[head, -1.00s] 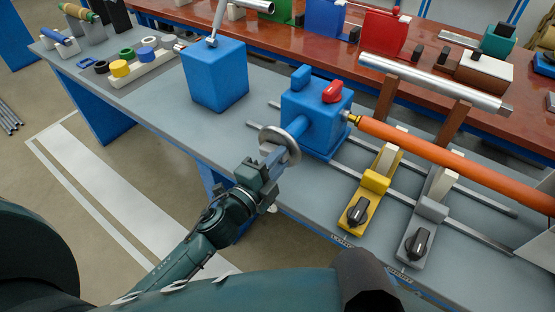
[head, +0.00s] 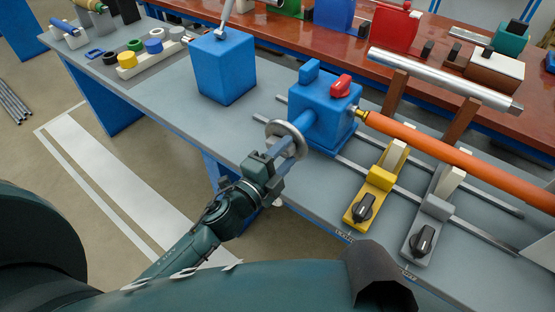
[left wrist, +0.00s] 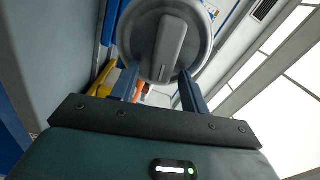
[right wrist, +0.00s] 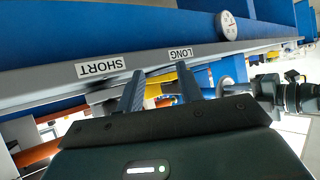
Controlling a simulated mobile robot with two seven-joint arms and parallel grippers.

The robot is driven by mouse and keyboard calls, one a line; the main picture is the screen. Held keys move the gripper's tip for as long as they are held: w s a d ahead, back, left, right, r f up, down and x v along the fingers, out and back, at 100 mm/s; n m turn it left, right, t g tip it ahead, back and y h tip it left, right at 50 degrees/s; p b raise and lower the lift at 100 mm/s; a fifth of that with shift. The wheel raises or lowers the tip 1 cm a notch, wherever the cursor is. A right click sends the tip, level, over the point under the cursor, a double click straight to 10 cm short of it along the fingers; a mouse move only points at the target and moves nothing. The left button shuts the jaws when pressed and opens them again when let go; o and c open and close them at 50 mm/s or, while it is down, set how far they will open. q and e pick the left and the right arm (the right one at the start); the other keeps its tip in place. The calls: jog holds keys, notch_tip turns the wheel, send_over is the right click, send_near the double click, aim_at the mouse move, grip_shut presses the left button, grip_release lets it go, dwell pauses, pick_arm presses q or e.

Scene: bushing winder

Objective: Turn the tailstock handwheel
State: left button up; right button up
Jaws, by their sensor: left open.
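The blue tailstock (head: 325,112) stands on the rails of the grey bench, with a red knob (head: 341,85) on top. Its grey handwheel (head: 272,130) faces my left arm. My left gripper (head: 285,149) is at the wheel's face. In the left wrist view the round handwheel (left wrist: 204,42) has a raised grip bar (left wrist: 168,48) across it. The left fingers (left wrist: 160,82) are apart, with the bar's lower end between them; I cannot tell contact. My right gripper (right wrist: 160,88) is open and empty near the bench's front edge. It is hidden in the head view.
An orange rod (head: 440,148) runs right from the tailstock. A yellow clamp (head: 362,205) and a grey clamp (head: 425,225) with black knobs stand in front. A blue block (head: 225,70) stands left. SHORT (right wrist: 100,68) and LONG (right wrist: 180,54) labels mark the bench edge.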

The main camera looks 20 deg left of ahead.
pick_arm(q)
jog(key=b+v, duration=0.2)
jog(key=v, duration=1.1)
jog(key=shift+b, duration=0.3)
pick_arm(e)
jog(key=shift+w+a+f+m, duration=0.15)
jog(key=shift+f+m, duration=0.15)
jog(key=shift+f, duration=0.3)
pick_arm(q)
jog(key=s+d+f+n+g+y+p, duration=0.1)
jog(key=s+f+n+g+p, duration=0.1)
jog(key=f+n, duration=0.3)
jog(key=s+d+f+n+g+y+p, duration=0.1)
jog(key=f+n+g+p, duration=0.3)
jog(key=n, duration=0.7)
jog(key=shift+s+f+n+y+p, duration=0.35)
jog(key=shift+s+f+n+y, duration=0.05)
jog(key=shift+s, duration=0.5)
pick_arm(e)
jog(key=shift+s+d+r+h, duration=0.2)
jog(key=shift+d+r+h, duration=0.05)
jog(key=shift+d+r, duration=0.25)
jog(key=shift+s+d+r+h, duration=0.15)
jog(key=shift+d+r+h, duration=0.1)
jog(key=shift+d+r, duration=0.2)
jog(key=shift+o, duration=0.3)
jog(key=shift+a+r, duration=0.1)
jog(key=shift+r, duration=0.05)
